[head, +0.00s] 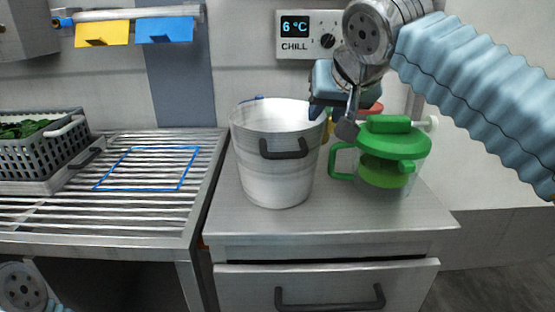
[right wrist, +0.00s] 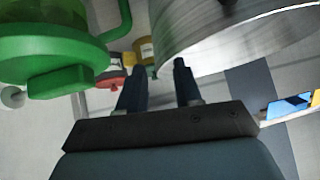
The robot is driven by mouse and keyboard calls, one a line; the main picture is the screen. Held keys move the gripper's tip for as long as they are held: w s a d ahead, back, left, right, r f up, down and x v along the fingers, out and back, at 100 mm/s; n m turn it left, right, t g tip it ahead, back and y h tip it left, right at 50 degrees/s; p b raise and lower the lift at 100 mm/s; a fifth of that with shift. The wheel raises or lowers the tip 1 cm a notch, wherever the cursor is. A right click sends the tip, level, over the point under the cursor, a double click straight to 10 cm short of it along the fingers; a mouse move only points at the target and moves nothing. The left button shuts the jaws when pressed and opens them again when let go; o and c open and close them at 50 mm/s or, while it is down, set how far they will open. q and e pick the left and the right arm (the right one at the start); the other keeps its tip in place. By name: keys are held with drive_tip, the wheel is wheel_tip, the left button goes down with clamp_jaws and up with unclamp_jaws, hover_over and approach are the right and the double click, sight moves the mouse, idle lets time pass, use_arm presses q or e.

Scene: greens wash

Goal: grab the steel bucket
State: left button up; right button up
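The steel bucket (head: 272,168) stands upright on the steel cabinet top, with a dark handle on its front. My right gripper (head: 330,108) is just right of the bucket's rim, between it and a green-lidded jug (head: 395,145). In the right wrist view, the gripper's two dark fingers (right wrist: 160,75) are apart with nothing between them. The bucket's curved wall (right wrist: 225,35) is ahead of them and to the right. I cannot tell whether a finger touches it. My left gripper is out of the head view.
Red and yellow items (right wrist: 125,65) stand behind the jug and bucket. A slatted rack (head: 150,215) with a blue outlined square lies to the left. A grey basket of greens (head: 40,155) sits at far left. A chill panel (head: 308,35) is on the wall.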

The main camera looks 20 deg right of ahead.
drive_tip(key=x, duration=0.3)
clamp_jaws()
idle(1.4)
